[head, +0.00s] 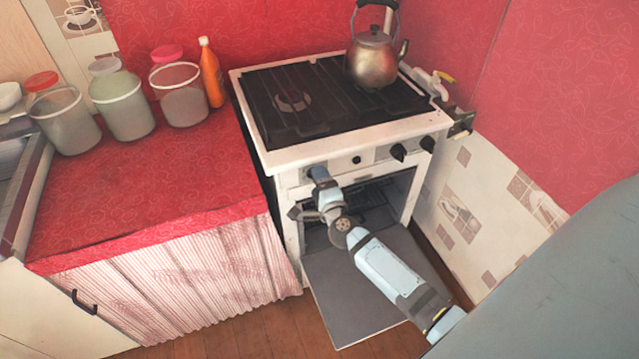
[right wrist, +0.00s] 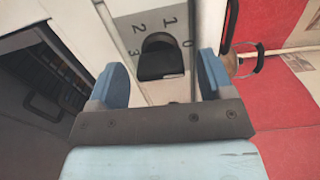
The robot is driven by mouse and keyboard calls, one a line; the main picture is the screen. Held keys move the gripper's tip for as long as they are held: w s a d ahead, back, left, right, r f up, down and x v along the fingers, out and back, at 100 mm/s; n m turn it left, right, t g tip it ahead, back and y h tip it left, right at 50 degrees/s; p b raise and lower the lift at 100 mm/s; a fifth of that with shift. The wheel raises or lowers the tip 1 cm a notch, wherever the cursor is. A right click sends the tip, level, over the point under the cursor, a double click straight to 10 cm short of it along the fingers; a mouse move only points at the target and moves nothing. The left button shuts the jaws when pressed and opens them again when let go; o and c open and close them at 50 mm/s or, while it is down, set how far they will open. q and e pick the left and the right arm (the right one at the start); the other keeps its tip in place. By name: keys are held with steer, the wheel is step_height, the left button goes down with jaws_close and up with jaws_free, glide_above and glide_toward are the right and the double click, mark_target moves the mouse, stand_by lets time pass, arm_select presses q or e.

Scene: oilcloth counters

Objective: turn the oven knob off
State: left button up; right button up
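The oven knob (right wrist: 163,57) is black and sits on a pale panel marked 0, 1, 2 and 3, in the right wrist view. I cannot tell which mark it points to. My right gripper (right wrist: 165,78) is open, its two blue fingers on either side of the knob with a gap on each side. In the head view my right gripper (head: 316,174) is at the left end of the stove's (head: 278,160) front panel and hides this knob. My left gripper is not in view.
The oven door (head: 345,290) hangs open below my right arm. A kettle (head: 371,60) stands on the hob. Jars (head: 124,105) and an orange bottle (head: 211,75) stand on the red counter (head: 130,200).

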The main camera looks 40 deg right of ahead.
steer(key=v, duration=1.4)
steer(key=shift+w, duration=0.1)
steer(key=s+a+f+n+g+y, duration=0.3)
steer(key=s+a+n, duration=0.35)
steer(key=n, duration=0.55)
steer(key=s+a+f+n+g+y, duration=0.2)
steer(key=s+a+n+g+y, duration=0.25)
steer(key=a+n, duration=0.5)
arm_select(q)
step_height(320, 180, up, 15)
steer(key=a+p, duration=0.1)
steer(key=p, duration=1.7)
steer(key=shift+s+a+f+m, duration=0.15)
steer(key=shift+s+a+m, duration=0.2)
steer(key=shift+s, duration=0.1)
arm_select(e)
step_height(320, 180, up, 15)
steer(key=s+d+n+t, duration=0.1)
steer(key=s+d+n, duration=0.1)
steer(key=shift+d, duration=0.35)
